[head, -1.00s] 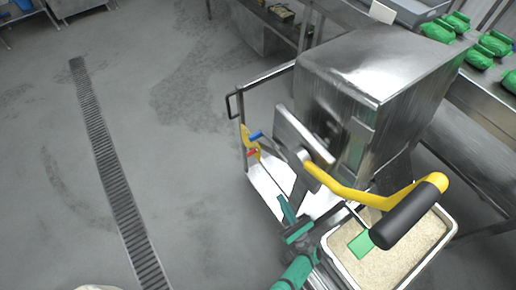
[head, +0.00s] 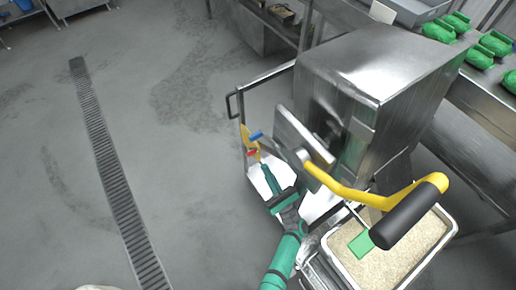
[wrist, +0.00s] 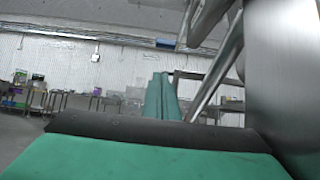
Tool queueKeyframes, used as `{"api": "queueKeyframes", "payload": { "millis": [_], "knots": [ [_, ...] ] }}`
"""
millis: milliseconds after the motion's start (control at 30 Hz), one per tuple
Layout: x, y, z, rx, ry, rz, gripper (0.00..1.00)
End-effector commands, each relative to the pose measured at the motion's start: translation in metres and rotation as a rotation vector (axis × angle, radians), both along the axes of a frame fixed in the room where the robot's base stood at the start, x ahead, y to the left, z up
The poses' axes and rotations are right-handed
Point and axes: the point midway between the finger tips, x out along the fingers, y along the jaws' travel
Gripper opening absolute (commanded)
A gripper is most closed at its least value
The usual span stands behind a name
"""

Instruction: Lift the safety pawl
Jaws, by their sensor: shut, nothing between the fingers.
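A yellow plate (head: 247,140) with a blue-tipped peg (head: 256,135) and a red-tipped peg (head: 252,153) sits left of the steel machine; the safety pawl seems to be here, but I cannot tell which part it is. My green gripper (head: 264,169) is shut and empty, its fingers pointing up toward the red tip from just below. I cannot tell whether they touch. In the wrist view the closed green fingers (wrist: 160,98) stand ahead, and the pawl cannot be made out.
The steel machine (head: 375,65) has a yellow crank (head: 350,195) with a black handle, right of my arm. Below it is a white bin (head: 438,243) of rice with a green scoop (head: 361,243). Steel bars pass close to the right in the wrist view. Open floor lies left.

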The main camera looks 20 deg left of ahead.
Motion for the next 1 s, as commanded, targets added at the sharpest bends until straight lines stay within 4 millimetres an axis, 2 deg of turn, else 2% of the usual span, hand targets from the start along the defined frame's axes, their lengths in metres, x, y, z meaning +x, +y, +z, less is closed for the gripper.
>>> {"api": "queueKeyframes", "payload": {
  "millis": [367,500,667,1000],
  "knots": [
    [0.035,0.045,0.043,0.001,-0.002,0.001,0.00],
    [0.036,0.046,0.062,0.000,-0.003,0.000,0.00],
    [0.037,0.048,0.076,0.001,-0.002,0.000,0.00],
    [0.038,0.048,0.080,0.001,0.001,0.000,0.00]
  ]
}}
